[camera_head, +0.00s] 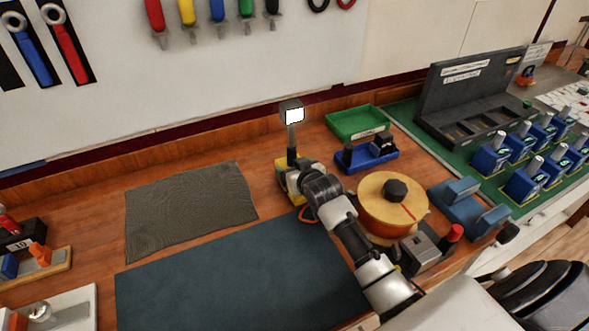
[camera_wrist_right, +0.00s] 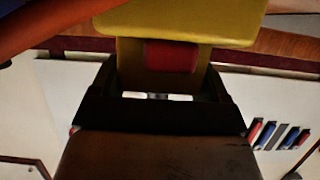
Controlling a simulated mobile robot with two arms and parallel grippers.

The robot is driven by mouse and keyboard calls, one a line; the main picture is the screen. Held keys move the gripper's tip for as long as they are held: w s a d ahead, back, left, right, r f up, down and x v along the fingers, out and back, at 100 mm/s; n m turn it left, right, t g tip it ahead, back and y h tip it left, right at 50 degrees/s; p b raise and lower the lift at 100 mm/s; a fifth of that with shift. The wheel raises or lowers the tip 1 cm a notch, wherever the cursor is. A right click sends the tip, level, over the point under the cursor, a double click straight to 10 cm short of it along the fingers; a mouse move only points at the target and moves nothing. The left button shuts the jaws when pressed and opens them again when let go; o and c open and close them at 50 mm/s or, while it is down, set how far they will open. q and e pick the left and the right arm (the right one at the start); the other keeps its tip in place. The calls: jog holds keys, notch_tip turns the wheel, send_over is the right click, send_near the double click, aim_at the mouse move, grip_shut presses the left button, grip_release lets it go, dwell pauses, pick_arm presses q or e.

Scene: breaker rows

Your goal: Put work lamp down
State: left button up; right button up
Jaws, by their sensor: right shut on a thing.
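The work lamp (camera_head: 292,115) has a lit white square head on a dark upright post, with a yellow base below. My right gripper (camera_head: 301,188) is shut on the work lamp at its yellow base, right of the grey mat. In the right wrist view the lamp's yellow body (camera_wrist_right: 185,18) and a red part under it fill the top, by the dark jaws (camera_wrist_right: 165,75) of my right gripper. The lamp stands upright. I cannot tell whether its base touches the bench. My left gripper is not in view.
A grey mat (camera_head: 190,207) and a dark blue mat (camera_head: 240,285) lie bare on the wooden bench. Right of the lamp are a green tray (camera_head: 343,130), a blue tray (camera_head: 348,164) and an orange round turntable (camera_head: 372,207). The tool wall rises behind.

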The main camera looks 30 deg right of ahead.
jog(key=shift+s+a+f, duration=0.1)
jog(key=shift+f, duration=0.2)
